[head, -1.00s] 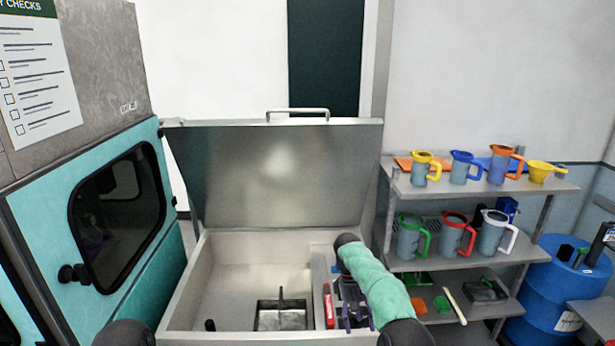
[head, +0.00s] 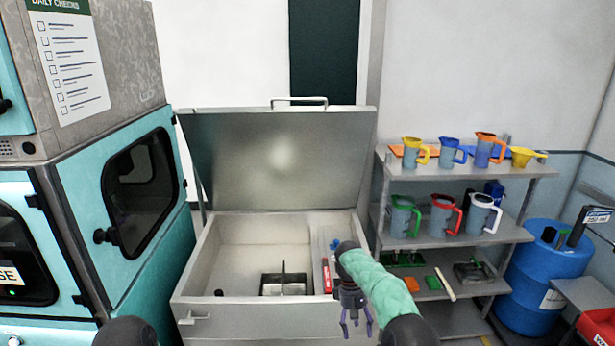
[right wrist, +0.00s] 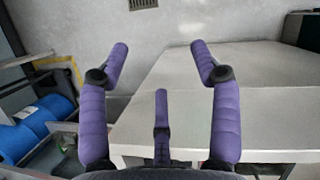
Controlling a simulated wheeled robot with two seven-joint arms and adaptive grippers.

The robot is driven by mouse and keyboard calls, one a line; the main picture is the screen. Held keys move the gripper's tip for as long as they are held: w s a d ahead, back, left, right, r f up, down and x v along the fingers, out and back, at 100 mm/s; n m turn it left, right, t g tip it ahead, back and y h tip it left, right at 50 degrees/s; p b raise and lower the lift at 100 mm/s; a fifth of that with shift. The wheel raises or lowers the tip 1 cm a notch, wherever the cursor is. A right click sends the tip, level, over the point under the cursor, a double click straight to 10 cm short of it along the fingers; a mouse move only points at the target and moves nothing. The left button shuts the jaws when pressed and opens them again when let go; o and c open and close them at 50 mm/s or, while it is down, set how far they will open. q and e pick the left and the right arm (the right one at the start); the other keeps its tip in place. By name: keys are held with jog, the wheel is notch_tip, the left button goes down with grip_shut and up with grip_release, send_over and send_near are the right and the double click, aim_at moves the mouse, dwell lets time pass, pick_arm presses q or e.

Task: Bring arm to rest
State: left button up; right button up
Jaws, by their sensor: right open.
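My right arm, in a teal sleeve, reaches in from the bottom right of the head view. Its gripper (head: 355,328) hangs down at the front right edge of the open metal bin (head: 262,320). In the right wrist view the purple fingers of the right gripper (right wrist: 160,62) are spread apart with nothing between them. A dark rounded part of mine shows at the bottom left of the head view. My left gripper does not show.
The bin's lid (head: 280,160) stands raised. A metal module (head: 284,287) lies inside. Shelves (head: 470,170) with several jugs stand right, beside a blue drum (head: 545,260). A teal machine (head: 130,220) stands left. Floor shows in the right wrist view.

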jog(key=s+a+f+m+t+y+b, duration=0.1)
jog(key=s+a+f+y, duration=0.1)
jog(key=s+f, duration=0.6)
jog(key=s+a+f+m+t+y+b, duration=0.15)
jog(key=s+f, duration=0.25)
jog(key=f, duration=0.9)
jog(key=s+f+m+t+y, duration=0.1)
jog(key=s+f+m, duration=0.1)
jog(key=s, duration=1)
jog(key=s+a+f+m+t+y, duration=0.1)
jog(key=s+m, duration=0.2)
jog(key=s, duration=0.9)
jog(key=shift+a+f+b, duration=0.15)
jog(key=shift+f+b, duration=0.2)
jog(key=shift+b, duration=0.1)
